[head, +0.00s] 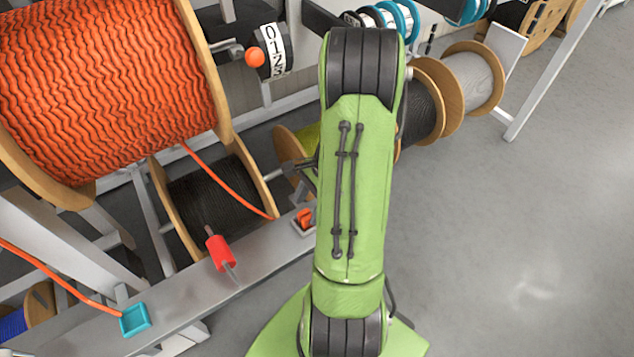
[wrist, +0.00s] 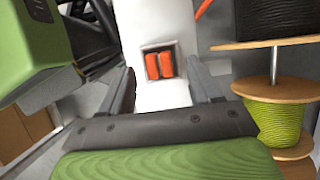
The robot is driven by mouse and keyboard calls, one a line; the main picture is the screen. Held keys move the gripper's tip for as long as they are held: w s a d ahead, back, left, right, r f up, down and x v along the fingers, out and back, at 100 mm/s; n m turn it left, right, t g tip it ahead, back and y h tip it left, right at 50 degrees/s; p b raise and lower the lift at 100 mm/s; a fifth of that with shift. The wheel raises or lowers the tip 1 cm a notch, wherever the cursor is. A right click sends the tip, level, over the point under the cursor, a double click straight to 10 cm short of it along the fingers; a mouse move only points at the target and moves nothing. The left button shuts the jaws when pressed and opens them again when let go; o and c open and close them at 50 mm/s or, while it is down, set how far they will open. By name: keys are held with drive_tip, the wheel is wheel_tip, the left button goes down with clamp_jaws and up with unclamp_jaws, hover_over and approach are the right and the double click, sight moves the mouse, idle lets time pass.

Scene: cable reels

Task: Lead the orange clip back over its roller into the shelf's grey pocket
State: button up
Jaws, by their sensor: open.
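The orange clip (head: 305,216) sits in the square grey pocket (head: 297,228) on the grey shelf (head: 262,262), partly covered by my arm in the head view. In the wrist view the clip (wrist: 160,66) shows as two orange blocks inside the grey-rimmed pocket (wrist: 146,51). My gripper (wrist: 161,76) is open, its two fingers apart on either side of the pocket in that view; no contact with the clip shows. In the head view my arm hides the gripper. A red roller (head: 219,252) stands on the shelf, left of the pocket. An orange cable (head: 228,183) runs from the big reel towards the shelf's back edge.
The big orange reel (head: 100,90) fills the upper left. A teal pocket (head: 134,319) with another orange cable (head: 60,279) lies at the shelf's left. A black reel (head: 213,200) is behind the shelf. A yellow-green reel (wrist: 275,125) is at right in the wrist view. Right floor is clear.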

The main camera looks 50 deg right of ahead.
drive_tip(key=p+v, duration=0.4)
drive_tip(key=v, duration=1)
drive_tip(key=shift+f, duration=0.1)
drive_tip(key=w+a+r+n+t+h, duration=0.1)
drive_tip(key=a+r+n+h, duration=0.1)
drive_tip(key=a+r+n, duration=0.5)
drive_tip(key=w+a+r+n+h, duration=0.1)
drive_tip(key=a+r+n, duration=0.25)
drive_tip(key=a, duration=0.55)
drive_tip(key=s+a+r+n+t+h, duration=0.1)
drive_tip(key=s+a+r+n+t, duration=0.1)
drive_tip(key=s+a+n, duration=0.5)
drive_tip(key=n+t, duration=0.1)
drive_tip(key=n, duration=0.2)
drive_tip(key=shift+a+r+n, duration=0.15)
drive_tip(key=shift+r+n, duration=0.15)
drive_tip(key=shift+n, duration=0.05)
